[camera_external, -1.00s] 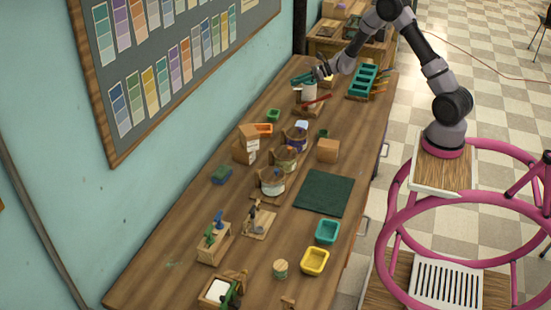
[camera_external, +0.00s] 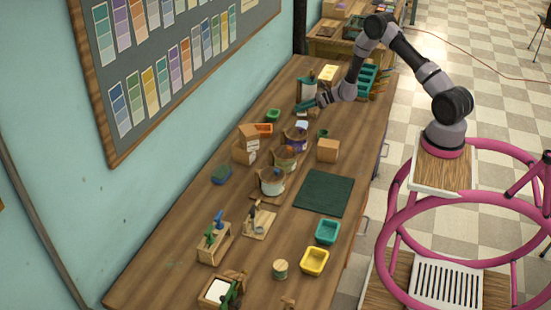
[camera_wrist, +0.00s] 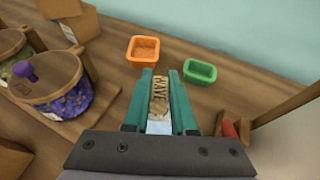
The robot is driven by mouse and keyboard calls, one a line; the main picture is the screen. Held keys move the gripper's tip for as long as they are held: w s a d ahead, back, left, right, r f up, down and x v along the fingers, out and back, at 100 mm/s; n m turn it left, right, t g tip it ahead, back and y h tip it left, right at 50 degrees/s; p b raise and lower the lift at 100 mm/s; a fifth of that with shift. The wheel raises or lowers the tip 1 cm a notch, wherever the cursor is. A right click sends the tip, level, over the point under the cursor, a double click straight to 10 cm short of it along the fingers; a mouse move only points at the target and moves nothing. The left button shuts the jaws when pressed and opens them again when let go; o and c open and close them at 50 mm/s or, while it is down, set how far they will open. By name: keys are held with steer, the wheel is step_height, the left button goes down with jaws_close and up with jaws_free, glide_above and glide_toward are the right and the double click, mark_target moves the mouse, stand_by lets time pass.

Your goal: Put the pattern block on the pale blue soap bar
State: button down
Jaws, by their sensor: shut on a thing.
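In the wrist view my gripper (camera_wrist: 161,73) has teal fingers shut on the pattern block (camera_wrist: 159,96), a narrow wooden piece with dark lettering that seems to read "WAVE". In the external view my gripper (camera_external: 313,104) is over the far half of the bench, and the block cannot be made out there. The pale blue soap bar (camera_external: 301,125) lies on the bench just nearer the camera than my gripper. A pale blue patch of it (camera_wrist: 158,127) shows between the fingers in the wrist view, below the block and partly hidden. The block's height above the soap is unclear.
An orange tray (camera_wrist: 143,50) and a green tray (camera_wrist: 200,70) stand beyond the fingertips. A jar with purple contents (camera_wrist: 66,98) is at the left. A pale container (camera_external: 306,88) stands behind my gripper. A dark green mat (camera_external: 324,193) lies clear on the nearer bench.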

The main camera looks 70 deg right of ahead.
mark_target(301, 123)
steer(key=shift+f, duration=2.9)
steer(key=shift+f, duration=0.15)
steer(key=c, duration=0.7)
jaws_free()
steer(key=shift+c, duration=0.2)
